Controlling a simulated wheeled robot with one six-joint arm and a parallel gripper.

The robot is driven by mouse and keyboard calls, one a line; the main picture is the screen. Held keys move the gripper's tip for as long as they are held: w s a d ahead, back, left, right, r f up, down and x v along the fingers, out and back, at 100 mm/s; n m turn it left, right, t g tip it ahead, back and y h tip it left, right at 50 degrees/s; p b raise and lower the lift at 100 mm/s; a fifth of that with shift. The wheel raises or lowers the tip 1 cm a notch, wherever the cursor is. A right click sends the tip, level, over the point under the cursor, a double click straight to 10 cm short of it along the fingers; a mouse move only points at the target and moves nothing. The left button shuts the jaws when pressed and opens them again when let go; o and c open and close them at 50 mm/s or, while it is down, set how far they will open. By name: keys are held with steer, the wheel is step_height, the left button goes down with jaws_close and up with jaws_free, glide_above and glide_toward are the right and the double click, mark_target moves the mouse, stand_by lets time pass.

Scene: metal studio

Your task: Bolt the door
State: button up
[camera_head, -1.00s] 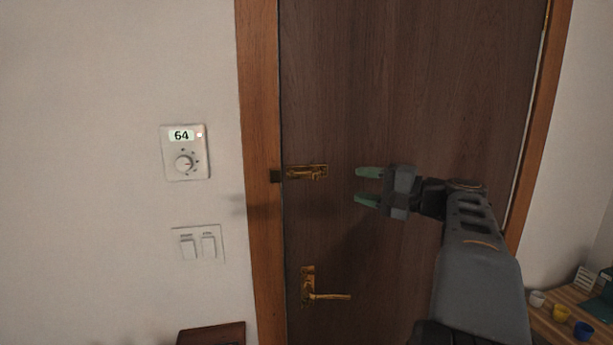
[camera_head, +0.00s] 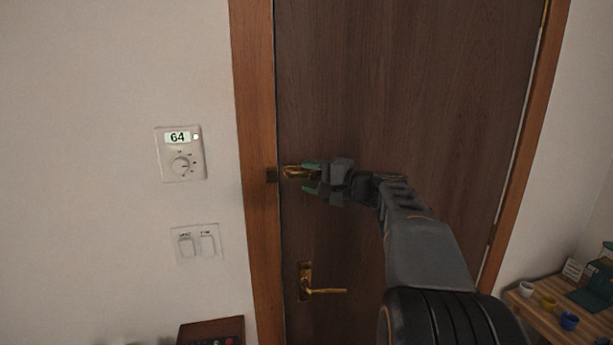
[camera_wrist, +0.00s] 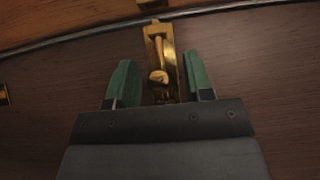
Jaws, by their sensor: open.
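The brown wooden door (camera_head: 400,90) is closed in its frame. A brass bolt (camera_head: 296,171) is mounted near its left edge, and a dark keeper (camera_head: 271,175) sits on the frame just left of it. My gripper (camera_head: 311,178) is at the bolt with its green fingers apart. In the wrist view, the brass bolt (camera_wrist: 158,48) with its rounded knob (camera_wrist: 158,77) lies between the open fingers of my gripper (camera_wrist: 158,80). No finger clearly touches the knob. The bolt's lower end is hidden behind the gripper body.
A brass door handle (camera_head: 318,291) is below the bolt. A thermostat reading 64 (camera_head: 180,153) and light switches (camera_head: 197,243) are on the left wall. A dark box (camera_head: 212,331) is at the bottom. A wooden table (camera_head: 540,318) with small cups stands at lower right.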

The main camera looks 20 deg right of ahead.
steer(key=shift+c, duration=0.4)
jaws_close()
